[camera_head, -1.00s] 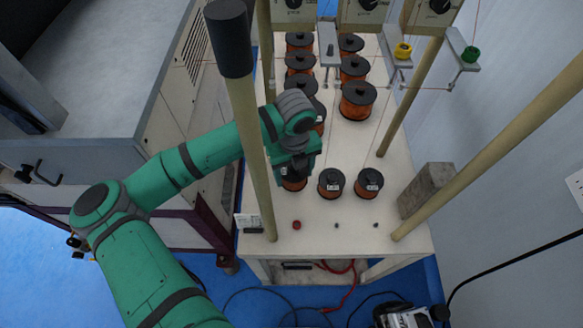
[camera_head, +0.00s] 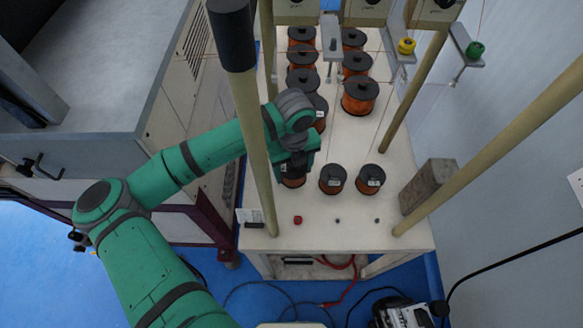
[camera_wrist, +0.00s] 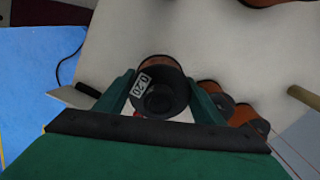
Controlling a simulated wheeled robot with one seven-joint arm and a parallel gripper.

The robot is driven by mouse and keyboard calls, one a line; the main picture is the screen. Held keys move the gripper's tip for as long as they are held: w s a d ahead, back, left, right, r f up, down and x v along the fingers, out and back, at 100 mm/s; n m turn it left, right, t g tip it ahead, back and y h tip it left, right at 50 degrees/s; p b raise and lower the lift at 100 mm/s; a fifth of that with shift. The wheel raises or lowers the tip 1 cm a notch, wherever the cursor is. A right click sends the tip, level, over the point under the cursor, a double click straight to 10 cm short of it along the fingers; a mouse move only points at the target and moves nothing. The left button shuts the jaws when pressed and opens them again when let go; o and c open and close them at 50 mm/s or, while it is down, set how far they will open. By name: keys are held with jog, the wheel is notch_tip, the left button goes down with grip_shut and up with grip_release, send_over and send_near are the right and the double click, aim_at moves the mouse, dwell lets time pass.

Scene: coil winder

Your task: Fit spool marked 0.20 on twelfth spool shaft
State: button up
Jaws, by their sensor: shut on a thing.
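The spool marked 0.20 (camera_wrist: 160,97) has black flanges, copper-coloured wire and a white label. It sits between the two fingers of my gripper (camera_wrist: 162,101) in the wrist view, and the fingers are shut on it. In the head view my gripper (camera_head: 293,164) is at the left end of the front row of spools, and the held spool (camera_head: 293,182) shows partly below it. I cannot tell whether the spool is on a shaft or raised. The twelfth spool shaft cannot be made out.
Two front spools (camera_head: 333,179) (camera_head: 370,179) stand close right of my gripper. More spools (camera_head: 359,96) stand in two columns behind. A slanted post (camera_head: 255,140) rises beside my forearm. A grey block (camera_head: 428,185) stands right. The bench's front strip (camera_head: 318,238) is mostly clear.

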jog(key=shift+d+f, duration=0.2)
jog(key=shift+f, duration=0.1)
jog(key=shift+a+f, duration=0.1)
jog(key=shift+f, duration=0.6)
jog(key=shift+f, duration=0.4)
jog(key=shift+w+f, duration=0.1)
jog(key=shift+a+f, duration=0.1)
jog(key=shift+f, duration=0.1)
jog(key=shift+d+f, duration=0.2)
jog(key=shift+f, duration=0.2)
jog(key=shift+f, duration=0.15)
